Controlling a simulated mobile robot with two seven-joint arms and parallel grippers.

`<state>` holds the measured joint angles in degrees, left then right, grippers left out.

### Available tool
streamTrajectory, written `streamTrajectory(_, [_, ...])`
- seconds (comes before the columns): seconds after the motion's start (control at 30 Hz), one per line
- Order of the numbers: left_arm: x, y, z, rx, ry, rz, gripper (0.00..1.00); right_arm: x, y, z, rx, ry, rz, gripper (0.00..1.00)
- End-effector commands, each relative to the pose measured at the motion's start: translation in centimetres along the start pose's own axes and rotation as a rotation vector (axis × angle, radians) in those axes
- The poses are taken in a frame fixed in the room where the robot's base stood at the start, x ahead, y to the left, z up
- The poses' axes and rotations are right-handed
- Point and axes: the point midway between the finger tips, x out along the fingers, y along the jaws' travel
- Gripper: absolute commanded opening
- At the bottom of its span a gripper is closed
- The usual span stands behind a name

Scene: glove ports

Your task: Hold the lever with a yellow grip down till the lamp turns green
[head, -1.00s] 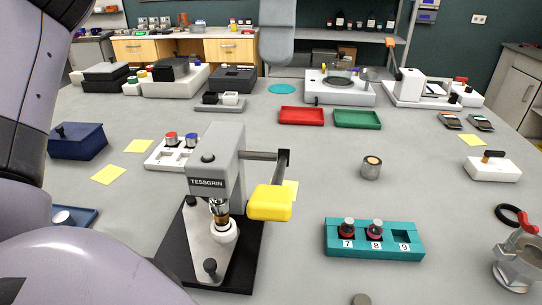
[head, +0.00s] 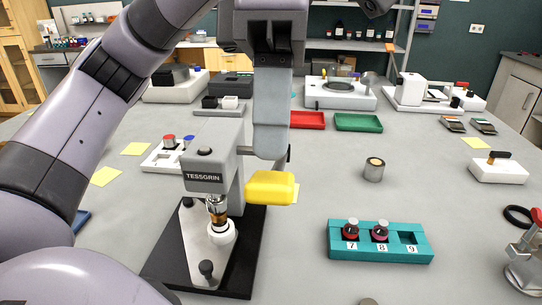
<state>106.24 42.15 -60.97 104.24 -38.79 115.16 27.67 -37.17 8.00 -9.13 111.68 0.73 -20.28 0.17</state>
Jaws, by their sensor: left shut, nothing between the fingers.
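The press marked TESSGRIN (head: 203,178) stands on a black base at centre left. Its lever ends in a yellow grip (head: 270,188), which sticks out to the right of the press head. My left gripper (head: 270,153) is shut and empty and points down, its tips just above the yellow grip in the picture. I cannot tell whether they touch it. The fingers hide most of the lever's bar. A small dark round cap (head: 204,151) sits on top of the press head; I cannot tell whether it is the lamp. I see no green light. My right gripper is not in view.
A teal rack (head: 380,242) with two red vials in slots 7 and 8 stands right of the press. A small metal cup (head: 374,170) is behind it. Red (head: 307,120) and green (head: 358,122) trays lie farther back. The table between the press and cup is mostly clear.

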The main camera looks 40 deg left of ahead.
Motion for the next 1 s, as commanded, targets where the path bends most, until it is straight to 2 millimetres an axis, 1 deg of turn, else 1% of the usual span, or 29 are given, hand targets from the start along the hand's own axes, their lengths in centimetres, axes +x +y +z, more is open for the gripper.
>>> streamTrajectory(0.03, [0.7,0.1,0.0,0.002,0.002,-0.001,0.00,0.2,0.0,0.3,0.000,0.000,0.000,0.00])
streamTrajectory(0.17, [1.3,0.0,0.0,0.000,0.001,0.000,0.00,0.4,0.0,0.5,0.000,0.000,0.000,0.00])
streamTrajectory(0.73, [1.6,-0.1,0.1,0.001,0.000,0.000,0.00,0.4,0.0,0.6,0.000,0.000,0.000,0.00])
streamTrajectory(1.0, [2.5,-0.8,1.2,0.003,0.002,0.000,0.00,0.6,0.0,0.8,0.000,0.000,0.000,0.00])
